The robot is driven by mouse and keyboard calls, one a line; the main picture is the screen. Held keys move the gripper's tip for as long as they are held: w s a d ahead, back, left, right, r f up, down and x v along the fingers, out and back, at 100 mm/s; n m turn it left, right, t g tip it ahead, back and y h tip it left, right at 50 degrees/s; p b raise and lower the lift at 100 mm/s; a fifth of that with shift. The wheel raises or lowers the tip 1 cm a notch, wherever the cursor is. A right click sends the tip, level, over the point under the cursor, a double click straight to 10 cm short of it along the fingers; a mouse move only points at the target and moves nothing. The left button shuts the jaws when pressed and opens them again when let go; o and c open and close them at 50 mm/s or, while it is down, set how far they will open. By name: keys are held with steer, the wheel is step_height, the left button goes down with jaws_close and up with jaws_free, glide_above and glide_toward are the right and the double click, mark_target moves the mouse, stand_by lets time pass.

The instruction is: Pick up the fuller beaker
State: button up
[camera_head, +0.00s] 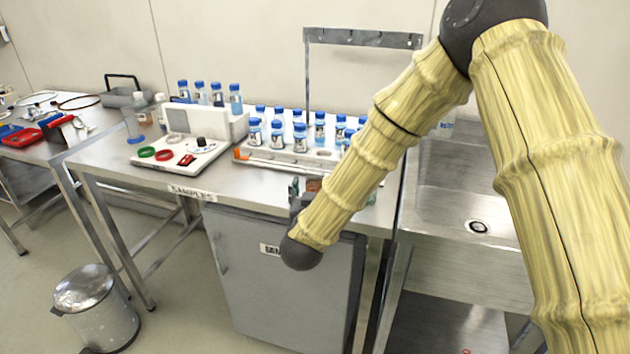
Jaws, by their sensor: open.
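My gripper (296,196) is mostly hidden behind my own wrist at the front edge of the steel table; only dark parts of it show, and it is open. A small vessel with orange-brown contents (314,185) shows just right of these dark parts, partly covered by my arm. A greenish vessel (372,197) peeks out on the other side of my forearm, near the table's right end. These two may be the beakers; their fill levels cannot be compared here. I cannot tell whether the gripper touches the orange-brown one.
A rack of blue-capped bottles (265,157) stands behind my gripper. A white instrument (188,150) and a clear cylinder on a blue base (133,127) are farther left. A sink (455,190) is right of the table. The table front around the SAMPLES label (191,193) is clear.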

mark_target(314, 177)
steer(key=shift+w, duration=0.7)
steer(key=c, duration=1.1)
steer(key=shift+r, duration=0.15)
steer(key=shift+c, duration=0.2)
steer(key=shift+r, duration=1.6)
steer(key=s+d+b, duration=0.1)
steer(key=s, duration=0.6)
steer(key=s+d+r+b, duration=0.1)
steer(key=s+d, duration=0.1)
steer(key=s, duration=0.6)
steer(key=shift+s+d+r, duration=0.25)
steer(key=shift+d, duration=0.05)
